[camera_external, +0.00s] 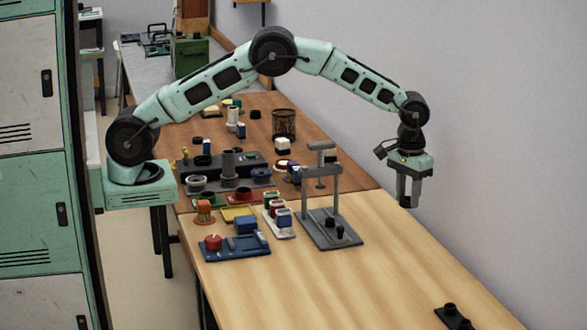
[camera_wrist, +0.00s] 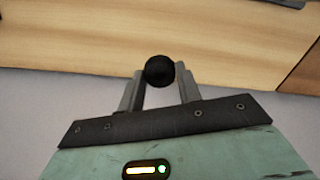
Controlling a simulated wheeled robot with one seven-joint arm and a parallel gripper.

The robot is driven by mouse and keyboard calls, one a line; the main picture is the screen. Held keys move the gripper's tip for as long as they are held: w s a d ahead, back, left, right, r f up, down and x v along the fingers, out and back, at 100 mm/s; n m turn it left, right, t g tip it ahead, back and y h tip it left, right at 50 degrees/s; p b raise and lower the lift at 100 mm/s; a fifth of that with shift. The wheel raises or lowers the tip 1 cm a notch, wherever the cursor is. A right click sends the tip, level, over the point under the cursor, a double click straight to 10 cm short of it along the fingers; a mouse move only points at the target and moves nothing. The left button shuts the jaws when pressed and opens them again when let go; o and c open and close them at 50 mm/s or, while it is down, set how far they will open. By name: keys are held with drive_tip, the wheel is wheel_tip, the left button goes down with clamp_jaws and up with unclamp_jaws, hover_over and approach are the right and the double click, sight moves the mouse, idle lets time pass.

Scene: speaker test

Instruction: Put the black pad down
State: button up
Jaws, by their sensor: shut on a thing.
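The black pad (camera_wrist: 159,71) shows in the wrist view as a small round dark thing between my fingertips. My gripper (camera_wrist: 158,82) is shut on it. In the external view my gripper (camera_external: 408,195) points down, held up by the table's right edge, against the grey wall. The dark end of the pad (camera_external: 405,202) shows at the fingertips there. It hangs in the air, apart from the tabletop. The fingers hide part of it.
The light wooden table (camera_external: 350,290) has a wide bare stretch at the front. A grey press stand (camera_external: 325,215) stands left of my gripper. A blue tray (camera_external: 235,250) and several small parts lie farther left. A dark holder (camera_external: 453,317) sits at the lower right.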

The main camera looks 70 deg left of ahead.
drive_tip(key=s+d+m, duration=0.4)
drive_tip(key=s+d, duration=0.1)
drive_tip(key=d, duration=0.6)
hover_over(409, 271)
wheel_tip(409, 271, down, 6)
drive_tip(key=shift+r, duration=0.25)
drive_tip(key=shift+f, duration=2.25)
drive_tip(key=shift+f, duration=0.1)
drive_tip(key=o, duration=1)
drive_tip(key=shift+c, duration=0.2)
wheel_tip(409, 271, up, 12)
drive_tip(key=shift+a, duration=0.1)
